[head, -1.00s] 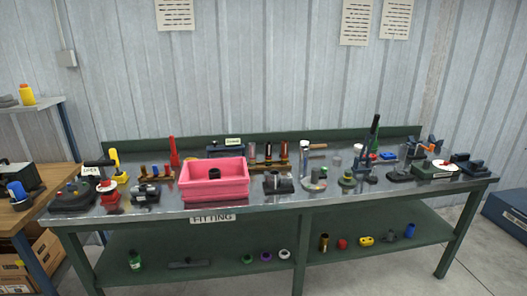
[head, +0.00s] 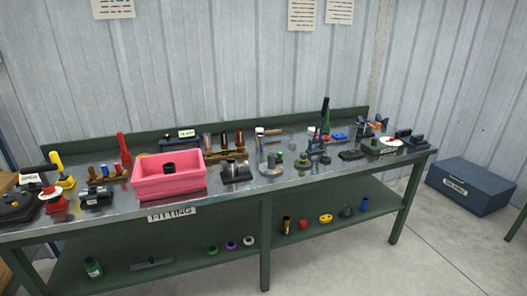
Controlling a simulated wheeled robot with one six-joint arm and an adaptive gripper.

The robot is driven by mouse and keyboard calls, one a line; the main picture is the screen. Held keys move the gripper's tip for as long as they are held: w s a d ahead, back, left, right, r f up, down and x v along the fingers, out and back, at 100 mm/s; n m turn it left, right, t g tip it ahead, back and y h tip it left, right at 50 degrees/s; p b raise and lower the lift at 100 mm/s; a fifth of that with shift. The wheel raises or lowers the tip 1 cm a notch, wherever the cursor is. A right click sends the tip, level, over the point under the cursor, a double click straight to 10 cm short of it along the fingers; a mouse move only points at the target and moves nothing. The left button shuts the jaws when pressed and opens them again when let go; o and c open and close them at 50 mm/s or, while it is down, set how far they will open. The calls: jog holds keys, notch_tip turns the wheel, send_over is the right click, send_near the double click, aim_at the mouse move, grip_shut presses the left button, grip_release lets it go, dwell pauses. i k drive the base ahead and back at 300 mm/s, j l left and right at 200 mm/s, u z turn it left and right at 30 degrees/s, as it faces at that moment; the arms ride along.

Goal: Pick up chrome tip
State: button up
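My gripper is not in view. No object can be picked out with certainty as the chrome tip at this distance. A silvery upright cylinder (head: 260,141) stands near the middle of the metal-topped workbench (head: 110,222). A greyish, shiny tube (head: 207,142) stands at the left of a row on a wooden rack (head: 226,153), beside darker, copper-toned tubes (head: 239,138). Either could be chrome; their details are too small to tell.
A pink bin (head: 170,186) with a dark ring-like part (head: 169,168) inside stands left of centre. Tools and fixtures crowd the benchtop. The lower shelf (head: 190,268) holds small parts. A blue chest (head: 470,186) stands right of the bench; open floor (head: 350,265) lies in front.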

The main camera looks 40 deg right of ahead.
aim_at(259, 136)
jog(key=l, duration=0.85)
jog(key=k+l, duration=0.15)
jog(key=l, duration=1.5)
jog(key=k+l, duration=0.15)
jog(key=l, duration=0.65)
